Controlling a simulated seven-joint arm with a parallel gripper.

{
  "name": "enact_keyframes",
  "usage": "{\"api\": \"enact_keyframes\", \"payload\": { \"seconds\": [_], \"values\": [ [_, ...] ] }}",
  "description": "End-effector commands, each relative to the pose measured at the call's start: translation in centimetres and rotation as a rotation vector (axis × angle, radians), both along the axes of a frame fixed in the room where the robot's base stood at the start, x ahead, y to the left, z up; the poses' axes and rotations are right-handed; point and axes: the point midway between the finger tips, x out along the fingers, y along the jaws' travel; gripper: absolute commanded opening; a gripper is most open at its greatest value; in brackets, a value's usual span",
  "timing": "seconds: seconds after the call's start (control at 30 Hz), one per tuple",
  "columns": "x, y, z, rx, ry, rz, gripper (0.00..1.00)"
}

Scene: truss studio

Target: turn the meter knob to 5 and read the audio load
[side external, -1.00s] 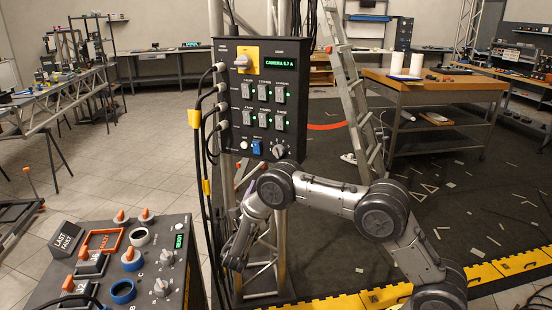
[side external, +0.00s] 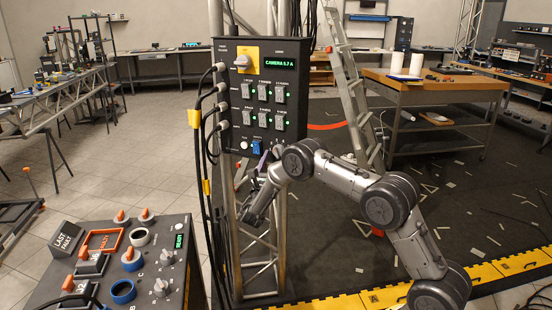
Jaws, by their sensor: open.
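The black power panel (side external: 232,100) hangs on the truss. Its green display (side external: 275,63) appears to read "CAMERA 5.7 A". The panel's lower right corner, where a round grey knob shows in the earlier frame, is now hidden behind my arm, so the knob's setting cannot be read. My gripper (side external: 245,217) is below the panel, in front of the truss upright, pointing down and left. It is open, apart from the panel, and nothing shows in it.
Several toggle switches fill the panel's middle. A yellow plate with a grey switch (side external: 242,62) is at its top left. Cables (side external: 197,130) hang at its left side. A control console (side external: 120,265) stands at lower left. A ladder (side external: 350,90) leans behind the panel.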

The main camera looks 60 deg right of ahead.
Motion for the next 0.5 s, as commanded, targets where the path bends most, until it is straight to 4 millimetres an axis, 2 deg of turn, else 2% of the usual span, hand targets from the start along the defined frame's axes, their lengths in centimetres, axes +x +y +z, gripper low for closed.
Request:
{"api": "enact_keyframes", "payload": {
  "seconds": [0.33,0.5],
  "values": [
    [0.1,-0.26,0.13,-0.001,-0.001,0.001,0.75],
    [0.1,-0.25,0.12,-0.001,0.0,0.0,0.45]
  ]
}}
